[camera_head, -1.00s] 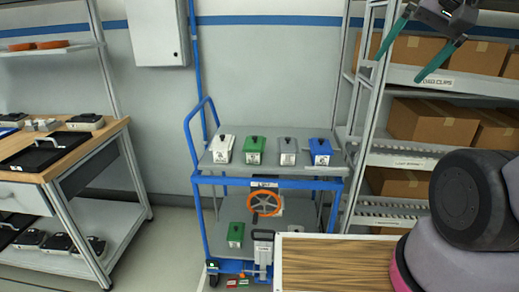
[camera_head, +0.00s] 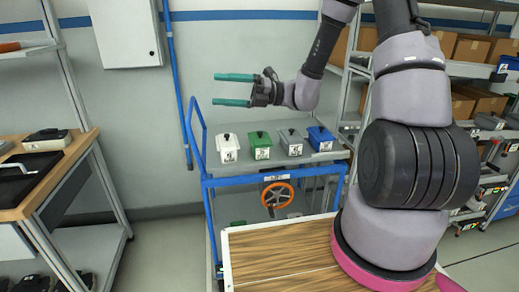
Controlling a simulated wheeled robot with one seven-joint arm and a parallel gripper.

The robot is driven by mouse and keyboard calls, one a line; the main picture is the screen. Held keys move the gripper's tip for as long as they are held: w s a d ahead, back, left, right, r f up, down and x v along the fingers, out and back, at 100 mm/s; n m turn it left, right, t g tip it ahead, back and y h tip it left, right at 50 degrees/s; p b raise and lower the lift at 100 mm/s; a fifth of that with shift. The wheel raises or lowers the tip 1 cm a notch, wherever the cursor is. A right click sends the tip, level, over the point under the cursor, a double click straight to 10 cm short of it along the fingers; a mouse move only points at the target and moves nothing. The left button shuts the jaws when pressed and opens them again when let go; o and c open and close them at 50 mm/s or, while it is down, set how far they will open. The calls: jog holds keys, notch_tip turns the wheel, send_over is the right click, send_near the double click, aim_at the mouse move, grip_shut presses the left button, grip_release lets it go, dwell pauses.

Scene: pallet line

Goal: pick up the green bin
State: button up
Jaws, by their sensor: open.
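The green bin (camera_head: 260,146) stands upright on the grey top shelf of the blue cart (camera_head: 277,181), with a label on its front. A white bin (camera_head: 229,148) is on its left, and a grey bin (camera_head: 291,142) and a blue bin (camera_head: 320,139) are on its right. My gripper (camera_head: 234,90) is open and empty, its two teal fingers pointing left. It appears above the row of bins in the picture. How far it is from the green bin in depth I cannot tell.
An orange handwheel (camera_head: 277,196) is below the cart's top. A wooden-topped surface (camera_head: 283,255) is in front. A workbench (camera_head: 45,180) stands at left, with shelving and cardboard boxes (camera_head: 470,50) at right. The wall behind carries a grey cabinet (camera_head: 127,33).

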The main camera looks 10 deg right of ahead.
jog(key=w+d+f+m+t+y, duration=0.15)
jog(key=w+f+m+t, duration=0.25)
jog(key=w+m+t, duration=0.45)
jog(key=m+t+h, duration=1.2)
jog(key=m, duration=1.1)
send_over(263, 151)
jog(key=s+a, duration=0.5)
jog(key=a, duration=0.1)
notch_tip(263, 151, down, 14)
jog(key=d+f+m+h, duration=0.2)
jog(key=f+m+h, duration=0.1)
jog(key=f, duration=0.1)
jog(key=d+f+m+g+h, duration=0.1)
jog(key=f+m+h, duration=0.2)
jog(key=f+m, duration=0.1)
jog(key=d+f+m+g+h, duration=0.1)
jog(key=d+f+m+h, duration=0.1)
jog(key=f, duration=0.3)
jog(key=shift+s+d+f+m+h, duration=0.3)
jog(key=shift+m+h, duration=0.35)
jog(key=shift+m, duration=0.2)
jog(key=w, duration=0.4)
jog(key=shift+w+d+f, duration=0.1)
jog(key=shift+w+d, duration=0.05)
jog(key=shift+w, duration=3.15)
grip_shut()
